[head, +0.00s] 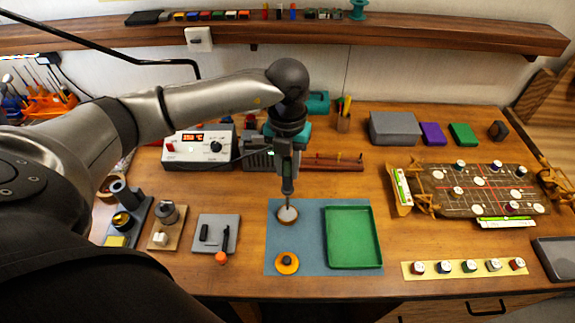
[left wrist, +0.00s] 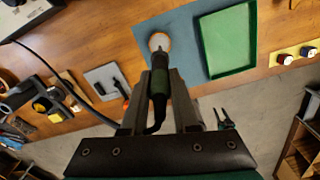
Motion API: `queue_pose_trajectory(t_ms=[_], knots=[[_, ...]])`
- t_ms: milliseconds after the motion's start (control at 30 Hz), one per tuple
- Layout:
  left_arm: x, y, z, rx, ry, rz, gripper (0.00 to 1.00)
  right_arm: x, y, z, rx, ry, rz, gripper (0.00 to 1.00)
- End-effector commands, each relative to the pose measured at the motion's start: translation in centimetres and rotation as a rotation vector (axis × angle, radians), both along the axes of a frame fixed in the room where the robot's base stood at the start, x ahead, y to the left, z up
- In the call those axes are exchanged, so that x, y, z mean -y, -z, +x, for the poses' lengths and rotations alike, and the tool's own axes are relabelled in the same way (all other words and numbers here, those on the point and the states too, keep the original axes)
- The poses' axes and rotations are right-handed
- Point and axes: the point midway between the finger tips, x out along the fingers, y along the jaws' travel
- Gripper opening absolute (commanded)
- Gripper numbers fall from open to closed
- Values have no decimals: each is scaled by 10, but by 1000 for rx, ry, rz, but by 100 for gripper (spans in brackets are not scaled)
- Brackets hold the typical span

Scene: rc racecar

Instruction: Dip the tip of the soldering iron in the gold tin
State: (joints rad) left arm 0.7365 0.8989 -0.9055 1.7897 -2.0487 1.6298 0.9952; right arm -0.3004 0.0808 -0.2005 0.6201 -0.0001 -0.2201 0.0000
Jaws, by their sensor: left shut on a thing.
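The soldering iron (left wrist: 159,84) has a dark body with a green grip. My left gripper (head: 288,180) is shut on it and holds it upright, tip down. A small round gold-brown tin (head: 288,214) with a pale inside sits open on the blue mat. The iron's tip meets the tin's opening in the head view, and it overlaps the tin (left wrist: 159,42) in the left wrist view; how deep it sits, or whether it touches, I cannot tell. My right gripper is not in view.
An orange round piece with a dark centre (head: 287,263) lies on the blue mat (head: 306,238), beside a green tray (head: 354,237). A soldering station (head: 200,148) stands behind. A grey pad (head: 215,234) lies left, and a racecar chassis board (head: 478,190) right.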

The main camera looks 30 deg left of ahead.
Motion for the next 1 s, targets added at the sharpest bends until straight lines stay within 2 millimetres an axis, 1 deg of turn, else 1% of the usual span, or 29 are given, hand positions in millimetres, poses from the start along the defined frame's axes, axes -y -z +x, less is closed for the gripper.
queue_pose_trajectory(t_ms=[500,1000], knots=[[0,9,0,0,0,0,0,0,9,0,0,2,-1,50],[0,10,0,0,0,0,0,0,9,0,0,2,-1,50]])
